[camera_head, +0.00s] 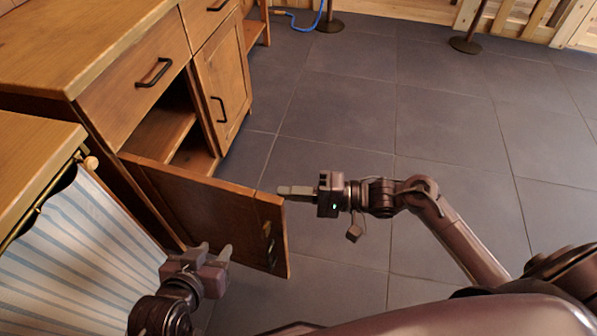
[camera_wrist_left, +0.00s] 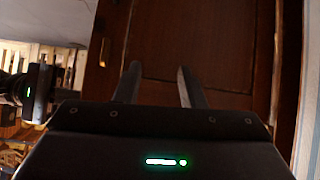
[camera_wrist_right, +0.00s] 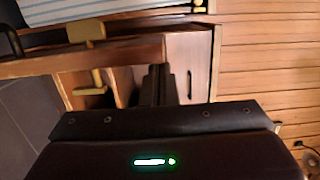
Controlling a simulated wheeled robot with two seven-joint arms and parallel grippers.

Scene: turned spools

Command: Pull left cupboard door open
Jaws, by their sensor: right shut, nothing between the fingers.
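The left cupboard door (camera_head: 205,205) is swung well open, standing out from the cabinet into the room. Its dark handle (camera_head: 268,242) shows near the free edge. My left gripper (camera_head: 217,250) is open and empty in front of the door's near face. In the left wrist view its two fingers (camera_wrist_left: 158,85) are apart, with the brown door panel (camera_wrist_left: 215,50) beyond them. My right gripper (camera_head: 283,191) is shut and empty, its tips at the upper corner of the door's free edge. I cannot tell if they touch it.
The cupboard opening (camera_head: 180,130) shows a shelf inside. The right cupboard door (camera_head: 224,85) is closed, and a drawer (camera_head: 140,88) above is shut. A striped curtain (camera_head: 75,255) hangs on a rod at left. The tiled floor (camera_head: 340,110) right of the door is clear.

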